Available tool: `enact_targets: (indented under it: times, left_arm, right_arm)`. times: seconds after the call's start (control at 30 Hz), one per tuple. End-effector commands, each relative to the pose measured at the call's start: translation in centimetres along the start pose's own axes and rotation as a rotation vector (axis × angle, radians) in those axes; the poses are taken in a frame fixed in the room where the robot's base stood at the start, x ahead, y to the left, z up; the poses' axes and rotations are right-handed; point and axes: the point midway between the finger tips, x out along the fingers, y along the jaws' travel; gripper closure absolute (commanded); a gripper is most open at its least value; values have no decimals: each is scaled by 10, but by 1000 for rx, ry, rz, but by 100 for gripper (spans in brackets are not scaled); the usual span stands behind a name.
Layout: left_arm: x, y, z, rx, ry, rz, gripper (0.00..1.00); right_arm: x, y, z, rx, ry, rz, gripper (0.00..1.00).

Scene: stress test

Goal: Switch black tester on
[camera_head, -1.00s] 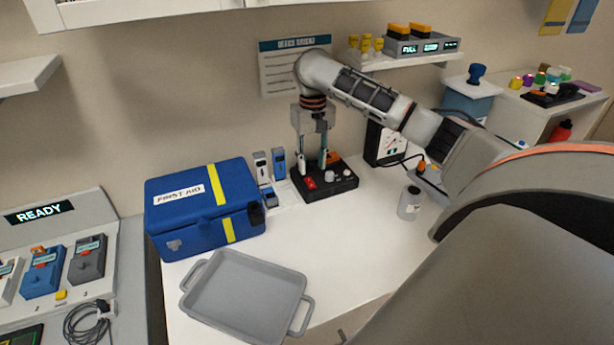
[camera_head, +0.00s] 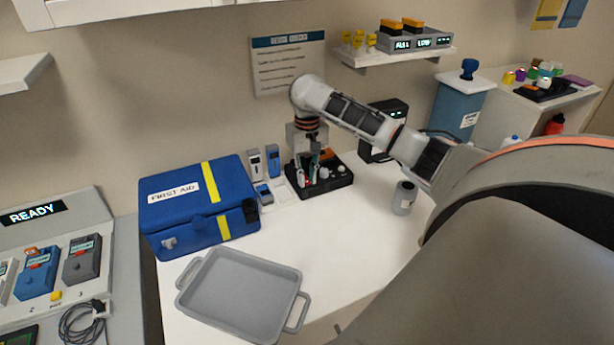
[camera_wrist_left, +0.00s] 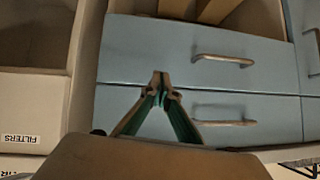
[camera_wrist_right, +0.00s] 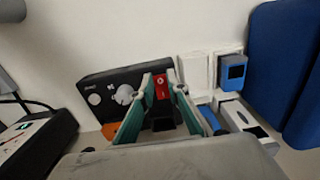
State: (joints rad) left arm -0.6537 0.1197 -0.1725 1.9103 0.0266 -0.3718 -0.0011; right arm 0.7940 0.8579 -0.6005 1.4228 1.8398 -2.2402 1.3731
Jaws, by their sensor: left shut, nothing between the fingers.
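The black tester (camera_head: 335,181) is a low black box with pale knobs and a red switch, on the white table beside the back wall. In the right wrist view its panel (camera_wrist_right: 105,82) shows knobs and the red switch (camera_wrist_right: 161,86). My right gripper (camera_head: 311,166) points down at the tester's left part. Its fingertips (camera_wrist_right: 163,86) are partly apart and appear on either side of the red switch; contact cannot be told. My left gripper (camera_wrist_left: 161,84) is shut and empty in front of blue drawers, and is outside the head view.
A blue first aid box (camera_head: 180,198) stands left of the tester, with small blue and grey devices (camera_head: 272,160) between. A grey tray (camera_head: 238,335) lies in front. A grey can (camera_head: 404,197) and a black meter (camera_head: 398,112) are to the right. The table's middle is clear.

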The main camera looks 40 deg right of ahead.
Motion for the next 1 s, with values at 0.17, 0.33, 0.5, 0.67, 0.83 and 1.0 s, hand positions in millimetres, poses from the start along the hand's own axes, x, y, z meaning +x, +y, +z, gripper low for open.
enact_targets:
  times: [0.17,0.33,0.5,0.67,0.83,1.0]
  left_arm:
    - [0,0,0,0,0,0,100]
    - [0,0,0,0,0,0,100]
    - [0,0,0,0,0,0,100]
    - [0,0,0,0,0,-1,100]
    - [0,0,0,0,0,-1,100]
    - [0,0,0,0,0,-1,100]
  right_arm:
    - [0,0,-1,0,-8,2,100]
    - [-1,0,-3,0,-69,3,100]
    - [-2,0,-6,1,-158,2,100]
    - [-2,-1,-8,1,-232,1,100]
    - [-3,0,-9,1,-280,1,100]
    - [-3,0,-9,0,-296,2,100]
